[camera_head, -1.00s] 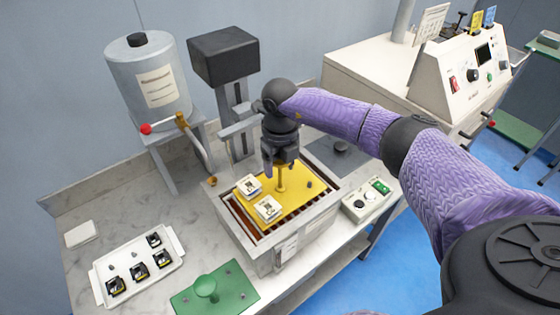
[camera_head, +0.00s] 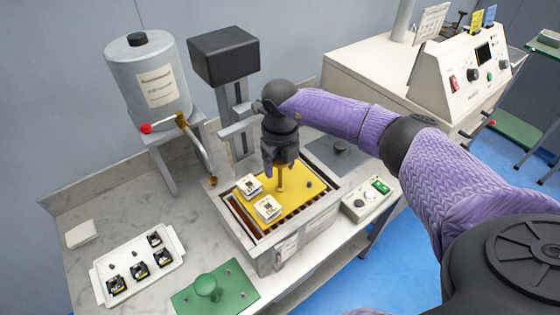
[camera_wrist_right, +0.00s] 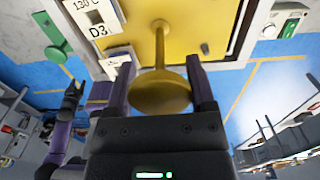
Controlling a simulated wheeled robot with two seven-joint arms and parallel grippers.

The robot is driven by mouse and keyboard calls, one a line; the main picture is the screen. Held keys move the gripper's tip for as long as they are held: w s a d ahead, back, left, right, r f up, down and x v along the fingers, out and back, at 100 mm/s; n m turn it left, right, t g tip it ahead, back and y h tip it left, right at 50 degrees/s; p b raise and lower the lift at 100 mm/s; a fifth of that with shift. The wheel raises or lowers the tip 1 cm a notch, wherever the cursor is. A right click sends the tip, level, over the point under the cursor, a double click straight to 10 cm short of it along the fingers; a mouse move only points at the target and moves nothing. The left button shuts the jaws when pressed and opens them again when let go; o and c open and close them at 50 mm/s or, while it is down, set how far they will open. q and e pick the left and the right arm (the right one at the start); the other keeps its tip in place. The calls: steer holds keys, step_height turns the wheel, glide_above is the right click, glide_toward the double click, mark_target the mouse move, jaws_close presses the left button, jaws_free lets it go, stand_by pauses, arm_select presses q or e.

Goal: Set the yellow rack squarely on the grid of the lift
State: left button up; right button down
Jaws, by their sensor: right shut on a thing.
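The yellow rack (camera_head: 296,198) is a flat plate with a central post. It lies over the slatted grid (camera_head: 263,234) of the lift, inside the open grey box (camera_head: 262,258). Grid slats show along its left and front edges; I cannot tell whether the plate touches them. Two white blocks (camera_head: 268,207) sit on the rack. My right gripper (camera_head: 279,163) is above the rack, shut on its post's round knob; the knob (camera_wrist_right: 160,95) shows between the fingers in the wrist view. My left gripper (camera_wrist_right: 73,95) shows small there, away from the rack.
A white tray (camera_head: 172,274) with several black parts stands at the left, near a green plate with a knob (camera_head: 206,287). A control box (camera_head: 366,201) is right of the lift. A grey tank (camera_head: 150,85) and the black-headed column (camera_head: 224,55) stand behind.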

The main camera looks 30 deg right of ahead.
steer(key=shift+f, duration=0.15)
steer(key=shift+f+b, duration=0.3)
steer(key=shift+f, duration=0.35)
jaws_free()
step_height(320, 180, up, 10)
